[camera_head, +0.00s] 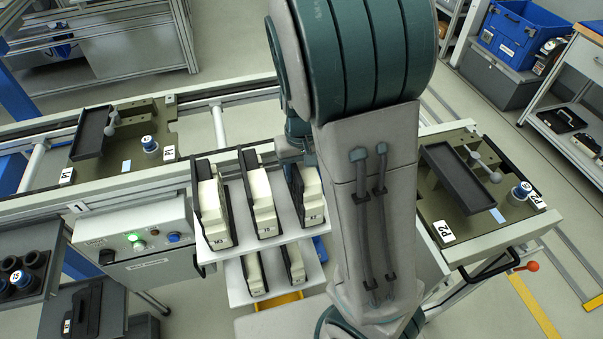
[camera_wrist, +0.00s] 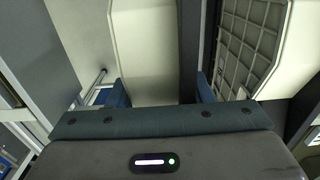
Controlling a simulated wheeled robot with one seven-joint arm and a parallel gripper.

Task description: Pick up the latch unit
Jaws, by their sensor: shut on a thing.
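A cream and black latch unit (camera_head: 309,192) stands upright at the right end of the upper white shelf in the head view, partly hidden by my arm. My gripper (camera_wrist: 163,97) is shut on it in the wrist view, with one blue finger on each side. The held unit's cream body (camera_wrist: 148,45) and dark back plate (camera_wrist: 188,45) fill the space between the fingers. Two similar units, one in the middle (camera_head: 261,200) and one at the left (camera_head: 212,208), stand beside it. I cannot tell whether the held unit touches the shelf.
More units (camera_head: 253,274) stand on a lower shelf. Pallet P1 (camera_head: 125,137) lies at the left and pallet P2 (camera_head: 490,205) at the right, each with a dark tray. A ribbed pale part (camera_wrist: 252,40) is close to the right finger. A control box (camera_head: 137,240) stands left of the shelf.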

